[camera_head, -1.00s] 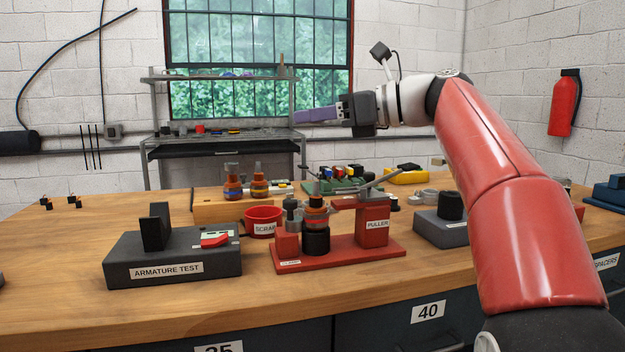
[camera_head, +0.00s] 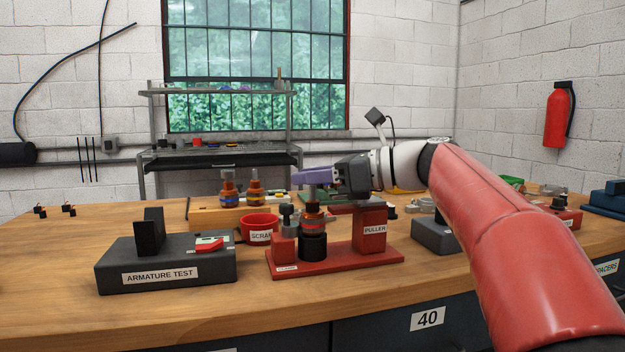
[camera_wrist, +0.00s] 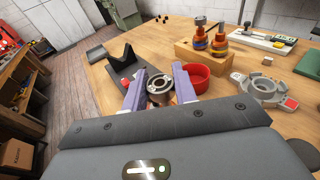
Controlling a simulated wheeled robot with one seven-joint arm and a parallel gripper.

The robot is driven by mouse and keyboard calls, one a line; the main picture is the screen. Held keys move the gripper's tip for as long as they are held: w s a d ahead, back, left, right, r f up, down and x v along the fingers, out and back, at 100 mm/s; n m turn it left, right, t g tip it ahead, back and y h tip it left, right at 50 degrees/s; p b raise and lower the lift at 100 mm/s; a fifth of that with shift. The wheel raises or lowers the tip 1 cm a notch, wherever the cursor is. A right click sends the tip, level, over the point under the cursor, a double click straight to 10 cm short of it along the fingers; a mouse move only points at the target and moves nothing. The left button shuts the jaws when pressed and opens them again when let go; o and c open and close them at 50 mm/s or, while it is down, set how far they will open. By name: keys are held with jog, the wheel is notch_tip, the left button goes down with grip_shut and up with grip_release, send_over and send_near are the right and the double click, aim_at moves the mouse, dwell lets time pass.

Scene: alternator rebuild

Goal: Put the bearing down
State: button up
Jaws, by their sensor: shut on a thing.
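My gripper (camera_head: 314,178) has purple fingers and is above the red puller (camera_head: 372,240), over a copper-banded rotor (camera_head: 312,222) standing upright on it. In the wrist view the fingers (camera_wrist: 160,96) are shut on a small grey metal ring, the bearing (camera_wrist: 159,84). The bearing cannot be made out clearly in the head view. I cannot tell how far it is above the rotor's top. The red bowl labelled SCRAP (camera_head: 259,224) stands just behind and left of the puller; in the wrist view it (camera_wrist: 207,76) is right of the fingers.
The dark armature test block (camera_head: 165,265) stands left of the puller. A wooden stand (camera_head: 215,215) with two rotors is behind. A grey housing (camera_wrist: 262,90) lies right in the wrist view. The front left of the wooden workbench (camera_head: 60,295) is clear.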

jog(key=shift+f, duration=0.2)
jog(key=shift+f, duration=0.1)
jog(key=o, duration=1)
